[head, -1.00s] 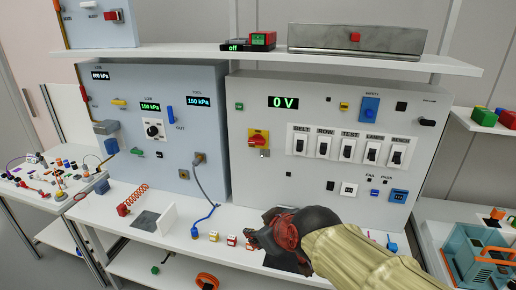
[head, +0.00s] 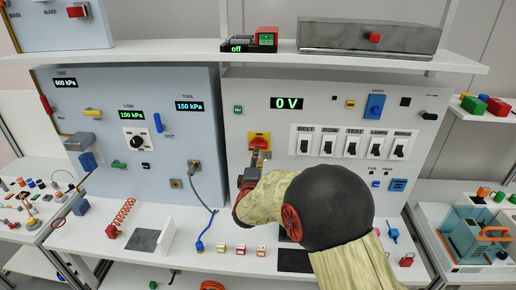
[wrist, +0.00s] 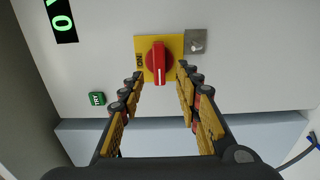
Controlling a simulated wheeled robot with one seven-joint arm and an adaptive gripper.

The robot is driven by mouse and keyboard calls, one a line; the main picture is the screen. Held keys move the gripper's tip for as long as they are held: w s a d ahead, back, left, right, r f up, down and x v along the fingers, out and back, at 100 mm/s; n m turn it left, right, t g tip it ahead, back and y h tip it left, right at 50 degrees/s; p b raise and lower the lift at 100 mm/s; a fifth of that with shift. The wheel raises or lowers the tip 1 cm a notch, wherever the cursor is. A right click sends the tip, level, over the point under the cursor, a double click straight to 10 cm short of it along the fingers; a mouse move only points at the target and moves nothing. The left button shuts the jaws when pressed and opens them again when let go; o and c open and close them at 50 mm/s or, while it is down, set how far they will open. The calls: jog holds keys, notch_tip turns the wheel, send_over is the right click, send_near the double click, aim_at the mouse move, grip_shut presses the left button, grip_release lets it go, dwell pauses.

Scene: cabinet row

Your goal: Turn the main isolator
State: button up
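The main isolator (head: 259,139) is a red rotary knob on a yellow plate, on the grey panel below a display reading 0 V (head: 286,103). In the wrist view the red knob (wrist: 159,62) has its handle bar along the picture's vertical, with "ON" lettering on the plate's left edge.
A small grey metal plate (wrist: 196,41) adjoins the isolator. A green button (wrist: 97,98) is also nearby. A row of black switches (head: 354,144) is to the right. The shelf (head: 260,60) overhangs the panel. A grey cable (head: 202,190) hangs at the left.

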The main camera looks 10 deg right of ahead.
aim_at(259, 145)
jog(key=b+x, duration=0.1)
jog(key=x, duration=0.5)
jog(key=shift+w, duration=0.2)
jog(key=shift+c, duration=1)
grip_shut()
